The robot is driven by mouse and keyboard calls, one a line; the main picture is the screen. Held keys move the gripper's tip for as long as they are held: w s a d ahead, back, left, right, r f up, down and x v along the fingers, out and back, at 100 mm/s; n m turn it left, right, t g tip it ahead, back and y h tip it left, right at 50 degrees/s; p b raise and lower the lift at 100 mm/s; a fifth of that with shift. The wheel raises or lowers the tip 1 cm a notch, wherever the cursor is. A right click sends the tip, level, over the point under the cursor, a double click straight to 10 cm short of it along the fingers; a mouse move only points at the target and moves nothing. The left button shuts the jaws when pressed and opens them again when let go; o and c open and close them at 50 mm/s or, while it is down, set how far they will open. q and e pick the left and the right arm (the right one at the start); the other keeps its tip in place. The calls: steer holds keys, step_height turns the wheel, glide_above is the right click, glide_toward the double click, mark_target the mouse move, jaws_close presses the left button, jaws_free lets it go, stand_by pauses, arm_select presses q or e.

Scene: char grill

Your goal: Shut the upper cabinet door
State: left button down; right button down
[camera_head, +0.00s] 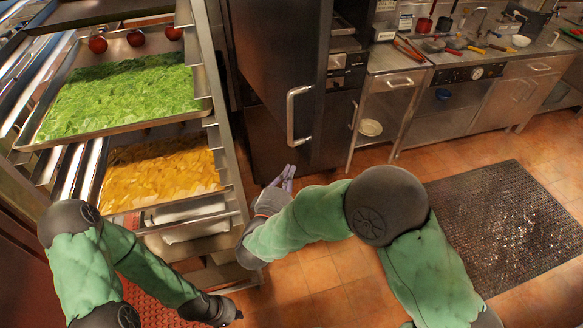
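A tall dark cabinet door (275,55) stands at the top middle, with a vertical metal handle (292,112) near its lower right edge. Whether it is ajar or flush with its frame is hard to tell from this angle. My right gripper (285,179) is below the handle and slightly left of it, apart from it, with its pale fingers pointing up toward the cabinet's lower part. Its finger gap is too small to judge. My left gripper (236,314) is low, beside the rack's lower right side, far from the door; its fingers are barely visible.
A metal rack at left holds a tray of chopped greens (125,92), a tray of yellow food (162,172) and red tomatoes (135,38). Counters (390,95) with utensils run along the right. A dark floor mat (505,215) lies at right; tiled floor is open between.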

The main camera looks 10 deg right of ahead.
steer(key=b, duration=0.1)
glide_toward(304, 139)
steer(key=x, duration=0.4)
steer(key=shift+w+d+b, duration=0.3)
steer(key=shift+w+d, duration=0.1)
steer(key=shift+w, duration=0.1)
steer(key=shift+d, duration=0.1)
